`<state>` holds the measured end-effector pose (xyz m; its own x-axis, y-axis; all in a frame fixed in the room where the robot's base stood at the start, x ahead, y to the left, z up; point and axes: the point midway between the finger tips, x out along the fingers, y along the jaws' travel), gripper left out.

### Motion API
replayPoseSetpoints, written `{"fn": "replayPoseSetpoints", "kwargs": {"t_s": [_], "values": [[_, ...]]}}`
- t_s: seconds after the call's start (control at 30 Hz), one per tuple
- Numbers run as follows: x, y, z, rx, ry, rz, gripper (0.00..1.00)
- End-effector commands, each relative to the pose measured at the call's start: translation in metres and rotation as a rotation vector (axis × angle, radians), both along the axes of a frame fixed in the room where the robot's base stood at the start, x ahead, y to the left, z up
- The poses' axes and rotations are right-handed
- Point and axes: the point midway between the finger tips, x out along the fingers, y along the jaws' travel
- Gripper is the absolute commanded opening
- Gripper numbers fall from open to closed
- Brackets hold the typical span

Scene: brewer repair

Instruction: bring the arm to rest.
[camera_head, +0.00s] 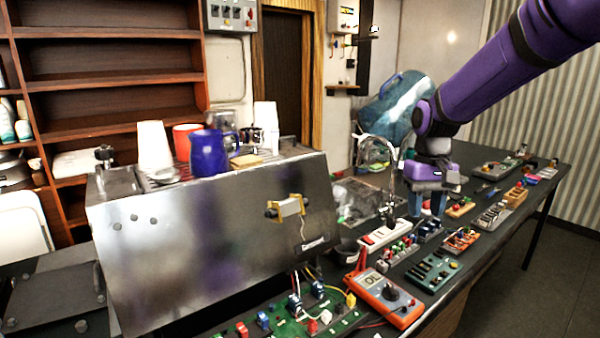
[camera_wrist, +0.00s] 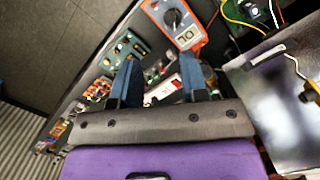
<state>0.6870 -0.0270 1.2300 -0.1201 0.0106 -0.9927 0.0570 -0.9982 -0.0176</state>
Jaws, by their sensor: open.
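My purple arm (camera_head: 490,75) reaches in from the upper right in the head view. My gripper (camera_head: 428,212) points down above the dark bench (camera_head: 520,205), among small electronic modules. In the wrist view my gripper (camera_wrist: 165,80) shows two blue fingers spread apart, with nothing held between them. Whether the fingertips touch anything below is hard to tell.
A steel brewer (camera_head: 200,240) with cups on top fills the left and middle. An orange multimeter (camera_head: 385,297) and a green circuit board (camera_head: 310,318) lie in front. Small modules crowd the bench.

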Motion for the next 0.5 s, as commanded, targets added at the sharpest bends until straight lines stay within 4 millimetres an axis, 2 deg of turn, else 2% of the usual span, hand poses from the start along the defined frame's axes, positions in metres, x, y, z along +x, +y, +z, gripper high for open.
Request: {"fn": "replayPoseSetpoints", "kwargs": {"t_s": [0.03,0.2,0.5], "values": [[-0.013,-0.003,0.013,0.003,-0.031,-0.004,0.40],[-0.053,-0.013,0.045,0.010,-0.124,-0.015,0.40],[-0.128,-0.026,0.081,0.015,-0.287,-0.031,0.40]]}}
